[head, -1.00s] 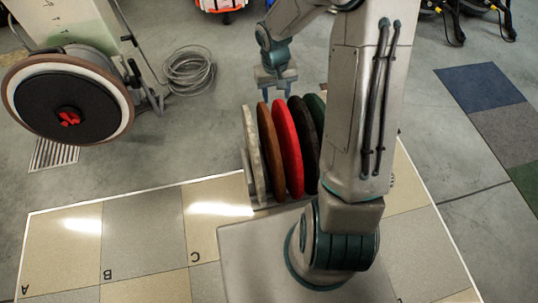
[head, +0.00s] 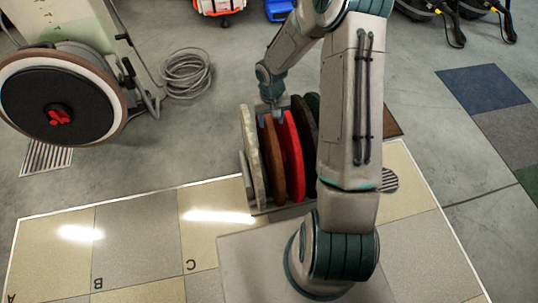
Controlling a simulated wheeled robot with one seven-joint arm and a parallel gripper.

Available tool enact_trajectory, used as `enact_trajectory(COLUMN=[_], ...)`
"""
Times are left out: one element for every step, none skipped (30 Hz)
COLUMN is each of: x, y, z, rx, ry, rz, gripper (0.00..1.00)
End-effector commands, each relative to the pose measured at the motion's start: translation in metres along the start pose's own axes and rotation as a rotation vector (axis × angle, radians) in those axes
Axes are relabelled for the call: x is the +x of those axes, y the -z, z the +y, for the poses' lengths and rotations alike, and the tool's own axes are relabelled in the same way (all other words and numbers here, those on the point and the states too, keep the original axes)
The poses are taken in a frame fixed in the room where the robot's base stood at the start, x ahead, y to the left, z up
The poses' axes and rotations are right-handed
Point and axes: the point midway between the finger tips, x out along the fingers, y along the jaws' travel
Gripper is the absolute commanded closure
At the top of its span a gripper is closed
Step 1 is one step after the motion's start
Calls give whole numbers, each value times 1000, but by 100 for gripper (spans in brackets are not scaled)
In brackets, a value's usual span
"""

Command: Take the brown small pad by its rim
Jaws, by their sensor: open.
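The brown pad (head: 269,168) stands on edge in a rack, between a pale beige pad (head: 253,160) on its left and a red pad (head: 291,160) on its right. My gripper (head: 270,117) is low over the top rim of the brown pad, jaws open. One finger shows on each side of that rim, close to the neighbouring pads. I cannot tell whether the fingers touch any pad. My arm hides part of the rack's right side.
A floor machine (head: 60,95) and coiled cable (head: 187,72) are at the left. Lettered floor tiles (head: 140,240) lie clear in front.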

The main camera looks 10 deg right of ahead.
Motion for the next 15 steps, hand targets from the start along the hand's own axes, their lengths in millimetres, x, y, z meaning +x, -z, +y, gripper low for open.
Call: enact_trajectory(x=[7,11,17,22,27,33,38,42,46,48,49,49,49,48,48], y=[2,3,4,6,8,10,10,9,9,9,9,10,10,10,10], z=[-1,-2,-3,-4,-4,-6,-5,-5,-5,-5,-5,-5,-5,-5,-5], rx=[-1,-1,-1,-1,-1,-1,-1,-1,-2,-1,0,0,0,0,0], ry=[1,1,1,1,1,1,1,1,1,0,0,0,0,0,0], rz=[-1,-1,-2,-2,-3,-2,-3,-3,-3,-2,-2,-1,-1,-1,-1], gripper=[52,52,52,52,52,52,52,52,52,52,52,52,52,52,52])
